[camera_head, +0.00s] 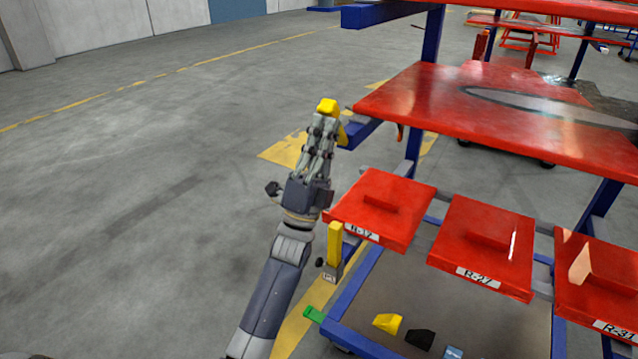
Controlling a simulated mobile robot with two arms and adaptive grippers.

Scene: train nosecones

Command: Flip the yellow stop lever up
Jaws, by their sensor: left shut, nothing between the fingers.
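A yellow block-like piece (328,106) shows just beyond the fingertips of my left gripper (326,119). More yellow shows to the right of the fingers, beside the end of a blue beam. I cannot tell whether these are one lever, or whether the fingers touch them. My left gripper is shut and empty, reaching up along the rack's left side. A second yellow lever (334,244) stands upright on the rack's left side, right of my wrist, with a small label at its base. My right gripper is not in view.
A red shelf (420,92) juts out right of my gripper. Below it are several red labelled panels (378,200) on a blue frame (355,290). Yellow, black and blue pieces lie low inside the rack. A green piece (314,314) sits at its corner. Floor at left is clear.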

